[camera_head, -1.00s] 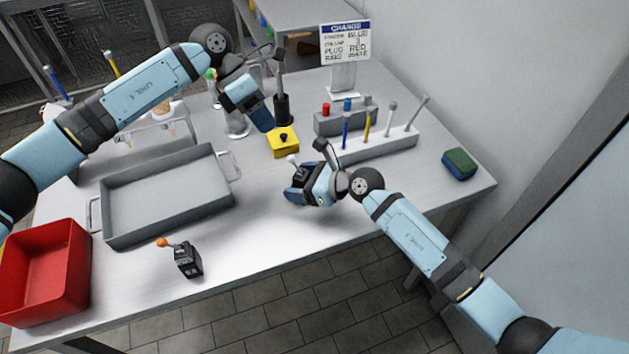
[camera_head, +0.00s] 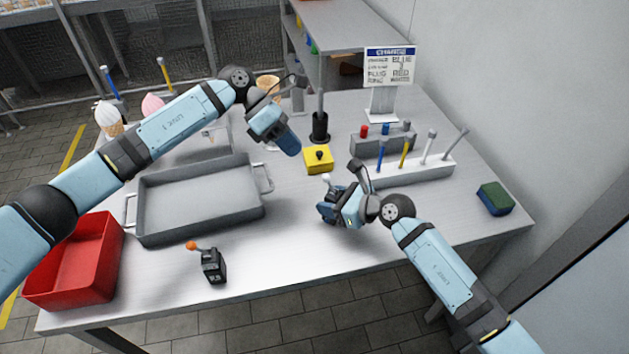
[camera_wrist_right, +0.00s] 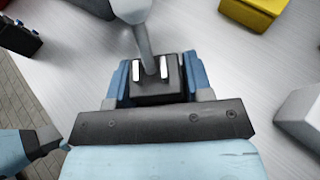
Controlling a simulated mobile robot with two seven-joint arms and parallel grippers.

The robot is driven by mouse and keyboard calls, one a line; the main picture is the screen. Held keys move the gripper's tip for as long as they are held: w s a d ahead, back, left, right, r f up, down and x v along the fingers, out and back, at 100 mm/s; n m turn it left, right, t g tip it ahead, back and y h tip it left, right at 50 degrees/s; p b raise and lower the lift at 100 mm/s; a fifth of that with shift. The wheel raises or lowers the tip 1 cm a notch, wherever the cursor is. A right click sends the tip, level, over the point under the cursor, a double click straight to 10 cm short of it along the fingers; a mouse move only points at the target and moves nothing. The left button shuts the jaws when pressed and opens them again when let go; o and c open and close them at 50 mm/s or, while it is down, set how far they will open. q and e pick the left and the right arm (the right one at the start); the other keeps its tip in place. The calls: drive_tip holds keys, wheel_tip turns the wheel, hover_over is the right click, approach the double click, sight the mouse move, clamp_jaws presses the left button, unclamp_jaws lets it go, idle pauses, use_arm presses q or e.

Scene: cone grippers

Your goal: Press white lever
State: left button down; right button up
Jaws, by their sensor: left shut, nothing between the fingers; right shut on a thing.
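The white lever (camera_head: 327,178) shows as a pale knob beside my right gripper (camera_head: 332,209) near the table's middle. In the right wrist view its grey-white shaft (camera_wrist_right: 144,42) rises from a black base (camera_wrist_right: 155,88) between the fingers of my right gripper (camera_wrist_right: 160,80). That gripper is shut on the black base. In the head view the gripper hides most of the base. My left gripper (camera_head: 289,143) is shut and empty, pointing down left of the yellow box (camera_head: 318,160), above the table.
An orange-knobbed lever (camera_head: 212,266) stands near the front edge. A grey tray (camera_head: 134,213) and red bin (camera_head: 75,262) lie left. A grey block with plugs (camera_head: 368,147), a white rack (camera_head: 436,170) and a sponge (camera_head: 495,198) are right. Table in front of my right gripper is clear.

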use_arm(q)
drive_tip(key=a+f+h, duration=0.1)
drive_tip(key=a, duration=0.1)
drive_tip(key=a+f+m+t+h, duration=0.1)
drive_tip(key=a+f+h, duration=0.1)
drive_tip(key=a, duration=0.1)
drive_tip(key=s+a+f+h, duration=0.1)
drive_tip(key=a+f+h, duration=0.1)
drive_tip(key=a, duration=0.1)
drive_tip(key=shift+a+f+m, duration=0.1)
drive_tip(key=shift+a+m, duration=0.1)
drive_tip(key=shift+m, duration=0.1)
drive_tip(key=shift+a+f+t+h, duration=0.15)
drive_tip(key=shift+a+t+h, duration=0.15)
drive_tip(key=shift+a+t, duration=0.15)
approach(328, 183)
drive_tip(key=d+f, duration=0.3)
drive_tip(key=d, duration=0.1)
drive_tip(key=shift+s+d+r, duration=0.1)
drive_tip(key=shift+d+r, duration=0.25)
drive_tip(key=shift+d, duration=0.15)
